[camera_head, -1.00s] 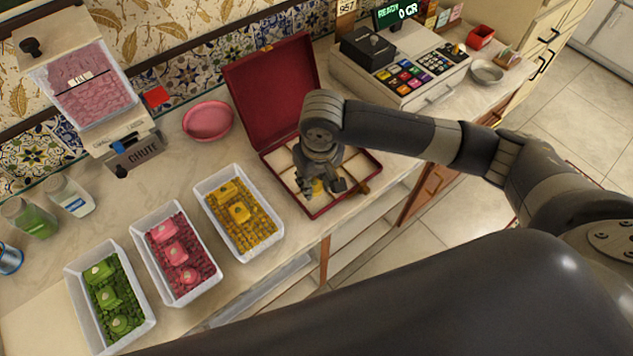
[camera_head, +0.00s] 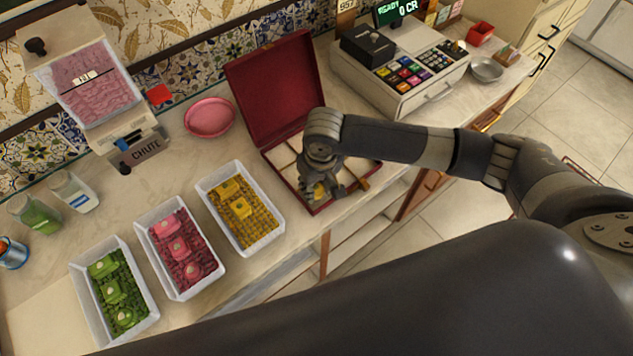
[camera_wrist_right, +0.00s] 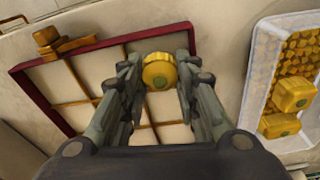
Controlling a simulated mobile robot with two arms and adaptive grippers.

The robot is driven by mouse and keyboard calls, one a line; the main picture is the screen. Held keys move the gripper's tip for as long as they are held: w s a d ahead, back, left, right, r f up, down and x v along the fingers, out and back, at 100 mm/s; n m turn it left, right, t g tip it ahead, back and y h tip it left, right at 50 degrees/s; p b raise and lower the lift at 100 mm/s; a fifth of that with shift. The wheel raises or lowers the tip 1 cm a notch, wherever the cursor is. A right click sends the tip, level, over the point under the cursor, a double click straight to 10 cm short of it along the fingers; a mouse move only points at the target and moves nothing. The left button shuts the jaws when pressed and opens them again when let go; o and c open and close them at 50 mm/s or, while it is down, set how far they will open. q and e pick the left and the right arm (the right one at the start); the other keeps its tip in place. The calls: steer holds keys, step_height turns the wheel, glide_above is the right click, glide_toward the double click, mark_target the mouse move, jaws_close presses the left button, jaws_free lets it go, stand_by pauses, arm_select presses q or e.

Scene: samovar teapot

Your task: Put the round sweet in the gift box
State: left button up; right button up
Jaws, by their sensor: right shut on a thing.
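The round yellow sweet (camera_wrist_right: 159,71) is between the two fingers of my right gripper (camera_wrist_right: 158,80) in the right wrist view. My right gripper (camera_head: 322,184) is shut on it, over the gift box. In the head view only a bit of yellow shows beneath the gripper. The gift box (camera_head: 273,160) is dark red with its lid (camera_head: 272,88) standing open at the back. Its pale inside (camera_wrist_right: 75,90) is split by thin gold dividers, and the compartments I can see are empty. I cannot tell whether the sweet touches the box floor. My left gripper is not in view.
A white tray (camera_head: 273,245) of yellow sweets stands left of the box. Trays of pink (camera_head: 215,282) and green sweets (camera_head: 117,290) stand further left. A pink plate (camera_head: 209,117) lies behind, and a cash register (camera_head: 405,68) stands right.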

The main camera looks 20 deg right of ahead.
mark_target(319, 195)
steer(key=shift+f, duration=0.1)
steer(key=o, duration=0.8)
steer(key=shift+o, duration=0.2)
steer(key=shift+r, duration=0.5)
step_height(319, 195, up, 12)
steer(key=s+b, duration=0.1)
steer(key=b, duration=0.1)
steer(key=shift+s, duration=0.25)
